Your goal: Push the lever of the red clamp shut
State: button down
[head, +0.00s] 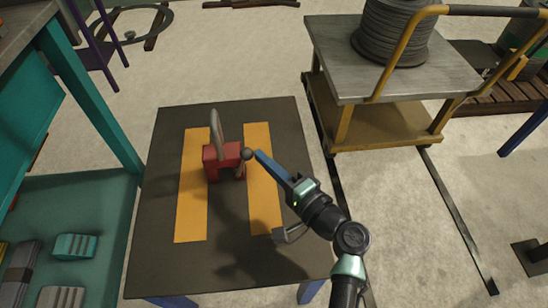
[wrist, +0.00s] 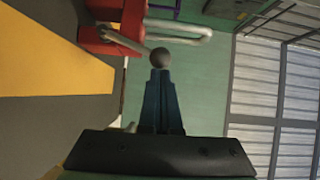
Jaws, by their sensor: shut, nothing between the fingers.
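The red clamp (head: 222,163) stands on a dark table top, between two orange strips. A pale grey bar (head: 215,130) rises from it. Its lever ends in a dark round knob (head: 247,153), on the clamp's right side. In the wrist view the red clamp (wrist: 112,38) is at the upper left, and the lever slants from it to the knob (wrist: 160,58). My gripper (head: 258,154) has its blue fingers together and empty, with the tips right at the knob. The fingertips (wrist: 160,74) line up with the knob in the wrist view; I cannot tell whether they touch.
The dark table (head: 160,275) is otherwise clear. A teal shelf unit (head: 90,185) stands close on its left. A cart (head: 405,105) with a yellow handle and a cable spool (head: 392,35) stands to the right. Concrete floor is open around them.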

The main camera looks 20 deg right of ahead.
jog(key=a+r+n+g+h+p, duration=0.1)
jog(key=a+n+p, duration=0.1)
jog(key=p, duration=0.2)
jog(key=w+a+r+n+g+h+p, duration=0.1)
jog(key=a+n+p, duration=0.1)
jog(key=a+p, duration=0.1)
jog(key=w+a+r+n+g+h+p, duration=0.1)
jog(key=a+n+g+p, duration=0.1)
jog(key=p, duration=0.3)
jog(key=shift+a+h+p, duration=0.3)
jog(key=shift+a+p, duration=0.05)
jog(key=shift+w+f, duration=0.1)
jog(key=shift+f, duration=0.3)
jog(key=shift+r+p, duration=0.6)
jog(key=shift+r, duration=0.2)
